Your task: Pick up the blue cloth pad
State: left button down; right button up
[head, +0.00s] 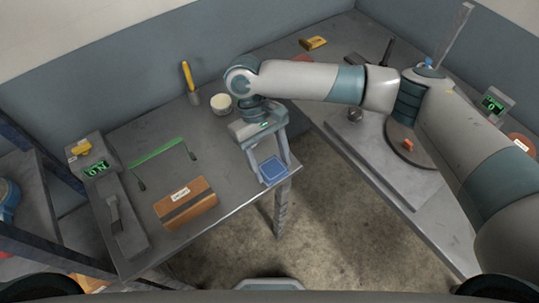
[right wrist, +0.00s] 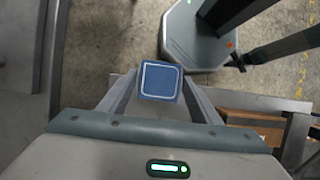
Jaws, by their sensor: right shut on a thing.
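The blue cloth pad (head: 272,169) is a small blue square with a pale border line. My right gripper (head: 273,174) is shut on it and holds it between the fingertips, by the front edge of the left table (head: 240,196). In the right wrist view the pad (right wrist: 160,81) sits between the two fingers, with the floor showing beyond it. Whether the pad touches the table cannot be told. My left gripper does not show.
A brown box (head: 187,204) lies near the table's front edge, left of the pad. A white tub (head: 221,103) and a yellow-handled tool (head: 190,82) are at the back. A second table (head: 372,160) stands right.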

aim_at(276, 176)
jog(key=shift+s+d+r+b, duration=0.15)
jog(key=shift+s+r, duration=0.35)
jog(key=shift+s, duration=0.35)
jog(key=shift+s+r+b, duration=0.1)
jog(key=shift+s+r, duration=0.4)
jog(key=shift+s, duration=0.3)
jog(key=shift+s+d+r+b, duration=0.15)
jog(key=shift+s+r, duration=0.35)
jog(key=shift+s, duration=0.35)
jog(key=shift+a, duration=0.1)
jog(key=o, duration=0.4)
jog(key=c, duration=0.3)
jog(key=shift+w+d+f, duration=0.1)
jog(key=shift+d+f, duration=0.1)
jog(key=shift+d, duration=0.15)
jog(key=d+f+m+y, duration=0.1)
jog(key=d+f+m, duration=0.2)
jog(key=d, duration=0.6)
jog(key=d+f+m+y, duration=0.1)
jog(key=d+f+m, duration=0.2)
jog(key=d, duration=0.7)
jog(key=shift+w+f+m+g+y+b, duration=0.15)
jog(key=shift+w+m+g+y+b, duration=0.15)
jog(key=shift+m+g+b, duration=0.25)
